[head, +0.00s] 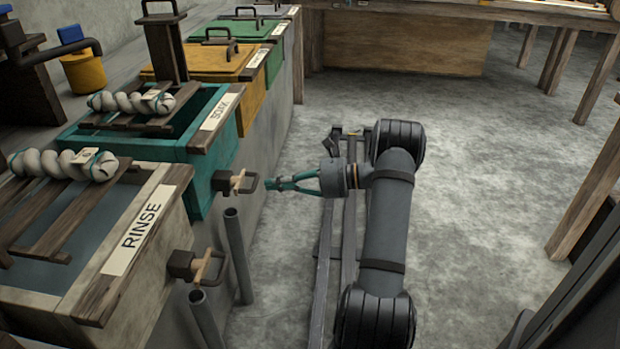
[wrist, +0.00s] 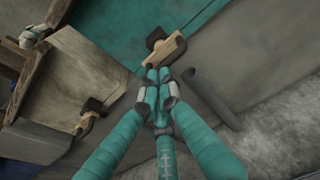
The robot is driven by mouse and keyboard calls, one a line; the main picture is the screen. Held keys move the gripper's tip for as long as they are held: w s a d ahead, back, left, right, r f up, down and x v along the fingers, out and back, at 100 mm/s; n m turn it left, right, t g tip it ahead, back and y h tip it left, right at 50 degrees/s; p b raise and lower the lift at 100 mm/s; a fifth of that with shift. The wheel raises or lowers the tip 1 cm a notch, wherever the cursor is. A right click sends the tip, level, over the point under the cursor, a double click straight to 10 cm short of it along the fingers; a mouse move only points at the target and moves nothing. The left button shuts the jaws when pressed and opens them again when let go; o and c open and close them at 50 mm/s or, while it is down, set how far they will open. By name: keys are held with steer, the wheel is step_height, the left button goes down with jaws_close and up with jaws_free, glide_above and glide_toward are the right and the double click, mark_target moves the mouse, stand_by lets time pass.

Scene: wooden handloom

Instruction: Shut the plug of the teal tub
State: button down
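The teal tub (head: 222,150), labelled SOAK, stands in the row at the left; its teal wall also fills the top of the wrist view (wrist: 120,38). Its plug (head: 236,183) sticks out low on its front, with a dark block, a tan wooden piece and a dark loop handle. The plug also shows in the wrist view (wrist: 163,49), just beyond my fingertips. My gripper (head: 270,185) has its teal fingers together, level with the plug and pointing at it. The fingertips look empty, with a small gap to the loop handle.
The RINSE tub (head: 140,290) stands nearer, with a similar plug (head: 203,267). Two upright grey pipes (head: 238,255) (head: 203,318) rise in front of the tubs, below the plugs. Yellow (head: 252,105) and green (head: 275,60) tubs stand beyond.

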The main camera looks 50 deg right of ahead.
steer(key=p+v, duration=0.3)
steer(key=v, duration=0.8)
steer(key=shift+s+d, duration=0.2)
steer(key=shift+b+x, duration=2.2)
steer(key=shift+x, duration=5)
steer(key=shift+a, duration=0.1)
